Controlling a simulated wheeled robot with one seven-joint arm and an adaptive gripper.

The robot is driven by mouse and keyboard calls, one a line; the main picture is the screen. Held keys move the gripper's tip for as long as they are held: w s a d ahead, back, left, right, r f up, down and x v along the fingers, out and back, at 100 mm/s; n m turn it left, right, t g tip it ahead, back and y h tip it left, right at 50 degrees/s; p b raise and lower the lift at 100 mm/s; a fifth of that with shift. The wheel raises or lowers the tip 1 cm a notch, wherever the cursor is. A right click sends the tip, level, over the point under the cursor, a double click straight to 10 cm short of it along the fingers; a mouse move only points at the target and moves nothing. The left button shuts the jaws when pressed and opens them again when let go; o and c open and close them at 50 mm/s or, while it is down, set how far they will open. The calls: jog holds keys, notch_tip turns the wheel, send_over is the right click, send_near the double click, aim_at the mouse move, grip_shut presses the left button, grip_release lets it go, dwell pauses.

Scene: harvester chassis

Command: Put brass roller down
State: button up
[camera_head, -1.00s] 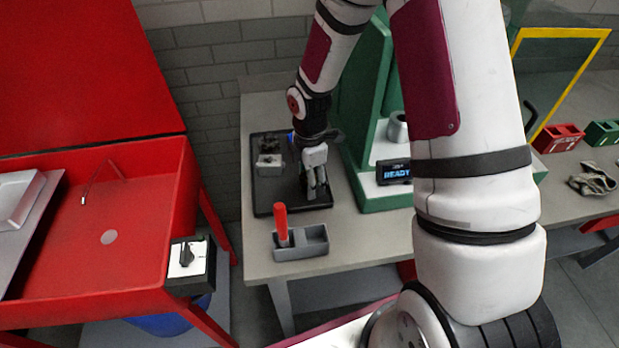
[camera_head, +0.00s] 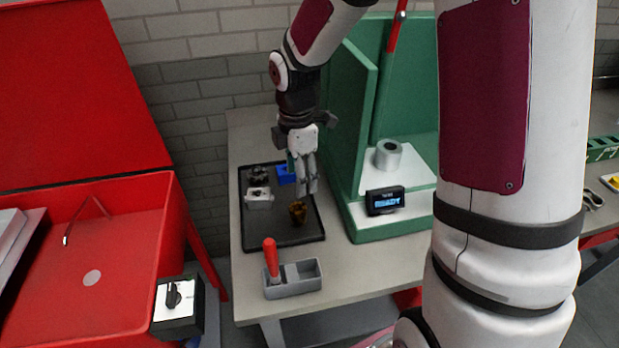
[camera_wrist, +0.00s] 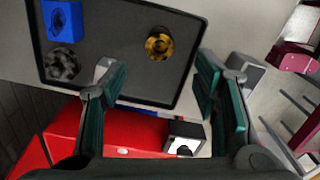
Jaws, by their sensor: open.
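The brass roller (camera_head: 298,212) rests on the black tray (camera_head: 262,238), toward its right side. It also shows in the wrist view (camera_wrist: 160,45) as a yellow-brown round part with a dark centre, lying on the tray apart from the fingers. My gripper (camera_head: 308,188) is above the roller in the head view. In the wrist view my gripper (camera_wrist: 160,95) has its two green-padded fingers spread wide with nothing between them.
A blue block (camera_head: 286,175), a grey part (camera_head: 258,197) and a dark part (camera_head: 258,175) share the tray. A grey bin with a red handle (camera_head: 292,280) stands in front. A green press with a display (camera_head: 385,200) stands to the right, a red basin (camera_head: 90,270) to the left.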

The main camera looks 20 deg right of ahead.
jog(key=s+r+m+t+h, duration=0.1)
jog(key=s+r+m, duration=0.4)
jog(key=r, duration=0.2)
jog(key=s+r+m+t, duration=0.2)
jog(key=s+r+m, duration=0.2)
jog(key=r, duration=0.4)
jog(key=s+r+m+t+y, duration=0.1)
jog(key=s+r+m+t, duration=0.1)
jog(key=s+r+m, duration=0.3)
jog(key=s+m, duration=0.4)
jog(key=s, duration=0.3)
jog(key=shift+a+m+t, duration=0.25)
jog(key=shift+m+t, duration=0.05)
jog(key=shift+r, duration=0.15)
